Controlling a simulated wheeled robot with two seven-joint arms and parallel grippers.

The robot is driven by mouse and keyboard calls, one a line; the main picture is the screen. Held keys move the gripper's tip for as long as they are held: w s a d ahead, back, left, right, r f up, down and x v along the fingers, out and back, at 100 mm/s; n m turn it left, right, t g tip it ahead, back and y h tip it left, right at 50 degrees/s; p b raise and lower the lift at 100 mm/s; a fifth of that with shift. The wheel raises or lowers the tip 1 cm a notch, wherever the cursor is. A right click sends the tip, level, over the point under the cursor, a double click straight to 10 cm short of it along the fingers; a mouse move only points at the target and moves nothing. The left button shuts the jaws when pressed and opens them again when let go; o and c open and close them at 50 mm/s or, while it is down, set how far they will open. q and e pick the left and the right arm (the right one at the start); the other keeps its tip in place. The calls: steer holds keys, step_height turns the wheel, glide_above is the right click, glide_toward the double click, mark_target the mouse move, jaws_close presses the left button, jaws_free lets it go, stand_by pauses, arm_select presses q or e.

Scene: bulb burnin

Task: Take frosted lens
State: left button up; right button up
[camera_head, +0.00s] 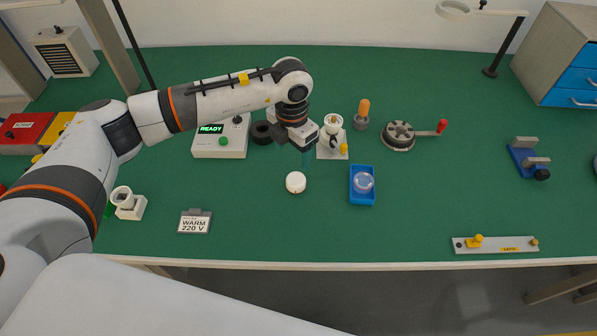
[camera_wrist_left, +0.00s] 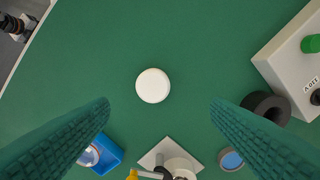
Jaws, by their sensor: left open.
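A round white disc, which looks like the frosted lens (camera_head: 295,182), lies flat on the green mat, left of the blue tray. In the left wrist view the same white disc (camera_wrist_left: 153,86) lies alone, roughly centred across the picture. My left gripper (camera_head: 306,156) points down, open and empty, above the mat just behind the disc. In the left wrist view its two fingers stand wide apart with a clear gap (camera_wrist_left: 159,104) between them, and the disc shows beyond the tips. My right gripper is not in view.
A blue tray (camera_head: 353,198) with a translucent round piece (camera_head: 363,182) stands right of the disc. A white holder (camera_head: 333,123) on a plate, a black ring (camera_head: 261,133) and a READY box (camera_head: 219,147) stand behind. The mat in front of the disc is clear.

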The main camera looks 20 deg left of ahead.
mark_target(296, 178)
arm_select(q)
steer(key=f, duration=0.2)
steer(key=f+p, duration=0.1)
steer(key=shift+s+d+f, duration=0.1)
steer(key=shift+s+f, duration=0.15)
steer(key=shift+f, duration=0.15)
steer(key=shift+w+f, duration=0.1)
steer(key=shift+f, duration=0.25)
steer(key=f+p, duration=0.1)
steer(key=f, duration=0.1)
steer(key=shift+s+d+f+p, duration=0.2)
steer(key=shift+d+f+p, duration=0.15)
step_height(296, 178, down, 2)
steer(key=shift+f, duration=0.1)
steer(key=shift+w+f, duration=0.1)
steer(key=shift+f, duration=0.05)
steer(key=c, duration=1)
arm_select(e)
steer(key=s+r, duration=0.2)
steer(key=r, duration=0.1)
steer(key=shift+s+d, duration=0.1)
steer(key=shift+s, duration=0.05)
